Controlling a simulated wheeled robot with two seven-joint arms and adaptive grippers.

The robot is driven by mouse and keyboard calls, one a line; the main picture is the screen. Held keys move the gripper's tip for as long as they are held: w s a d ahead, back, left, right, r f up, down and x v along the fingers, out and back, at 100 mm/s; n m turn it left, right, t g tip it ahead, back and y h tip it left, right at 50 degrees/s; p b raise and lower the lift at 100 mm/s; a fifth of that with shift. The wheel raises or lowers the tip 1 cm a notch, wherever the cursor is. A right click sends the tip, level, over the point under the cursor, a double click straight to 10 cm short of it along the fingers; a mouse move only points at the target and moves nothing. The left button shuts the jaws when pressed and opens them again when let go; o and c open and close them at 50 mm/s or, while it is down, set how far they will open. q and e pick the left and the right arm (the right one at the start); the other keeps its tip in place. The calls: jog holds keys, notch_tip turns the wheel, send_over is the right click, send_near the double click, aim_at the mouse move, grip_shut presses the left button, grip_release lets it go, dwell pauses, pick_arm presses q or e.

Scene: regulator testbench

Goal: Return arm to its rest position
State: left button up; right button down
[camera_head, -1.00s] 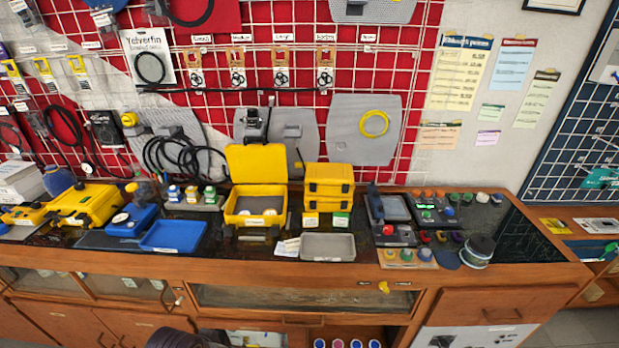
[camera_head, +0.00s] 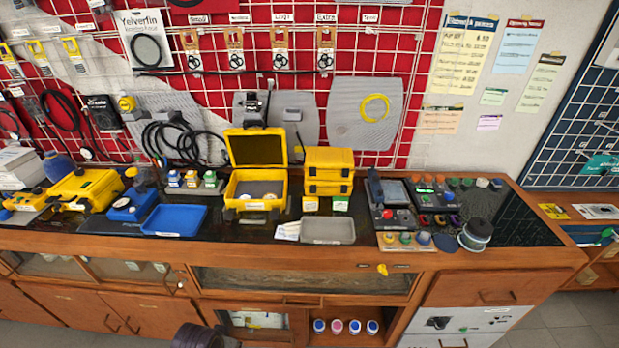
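Neither of my grippers shows in the head view. A dark rounded part at the bottom edge, left of the middle, looks like a piece of my own arm. It is cut off by the frame, so its hand and fingers are hidden. The part is in front of the bench, below the worktop, and appears apart from the things on it. On the worktop stands an open yellow case (camera_head: 256,203) with round pale items inside.
The wooden bench (camera_head: 330,257) spans the view. Bottles (camera_head: 337,327) stand on a lower shelf. Floor at bottom right looks clear.

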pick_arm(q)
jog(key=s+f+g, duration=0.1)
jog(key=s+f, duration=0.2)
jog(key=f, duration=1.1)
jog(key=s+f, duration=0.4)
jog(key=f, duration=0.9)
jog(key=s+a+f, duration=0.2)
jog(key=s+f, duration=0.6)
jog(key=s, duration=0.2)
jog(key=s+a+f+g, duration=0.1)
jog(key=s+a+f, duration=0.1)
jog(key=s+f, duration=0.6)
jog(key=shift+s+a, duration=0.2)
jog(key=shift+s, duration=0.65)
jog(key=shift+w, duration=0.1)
